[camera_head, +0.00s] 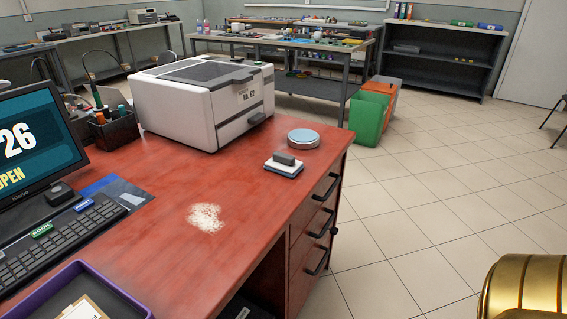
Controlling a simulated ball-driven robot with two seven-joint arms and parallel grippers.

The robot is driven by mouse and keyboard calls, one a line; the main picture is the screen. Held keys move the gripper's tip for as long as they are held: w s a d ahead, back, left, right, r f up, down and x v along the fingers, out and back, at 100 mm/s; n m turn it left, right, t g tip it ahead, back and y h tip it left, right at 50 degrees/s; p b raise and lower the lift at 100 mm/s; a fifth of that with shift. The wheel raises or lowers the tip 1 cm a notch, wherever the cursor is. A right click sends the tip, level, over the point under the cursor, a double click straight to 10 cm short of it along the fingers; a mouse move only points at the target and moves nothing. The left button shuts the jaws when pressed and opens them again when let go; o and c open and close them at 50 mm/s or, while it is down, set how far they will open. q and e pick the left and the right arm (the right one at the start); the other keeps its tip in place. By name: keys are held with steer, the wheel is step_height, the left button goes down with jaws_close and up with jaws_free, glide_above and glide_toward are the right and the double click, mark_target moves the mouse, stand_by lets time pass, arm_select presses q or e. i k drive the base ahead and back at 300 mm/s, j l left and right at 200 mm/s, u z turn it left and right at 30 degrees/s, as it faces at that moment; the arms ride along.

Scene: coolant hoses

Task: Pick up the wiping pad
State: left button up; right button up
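The wiping pad appears to be the flat, rectangular light pad (284,170) with a dark grip block on top. It lies on the red desk (240,205) near its right edge, in front of a round blue-topped disc. A pale patch of crumbs or powder (205,217) is on the desk to the left of the pad and nearer to me. Nothing touches the pad from above. Neither of my grippers is in view.
The round disc (303,138) sits just behind the pad. A printer (204,100) stands at the back of the desk. A monitor (35,150), keyboard (65,237) and purple tray (80,293) take up the left. Drawer handles jut from the desk's right side. Tiled floor lies open to the right.

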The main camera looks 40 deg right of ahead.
mark_target(282, 164)
steer(key=z, duration=1.35)
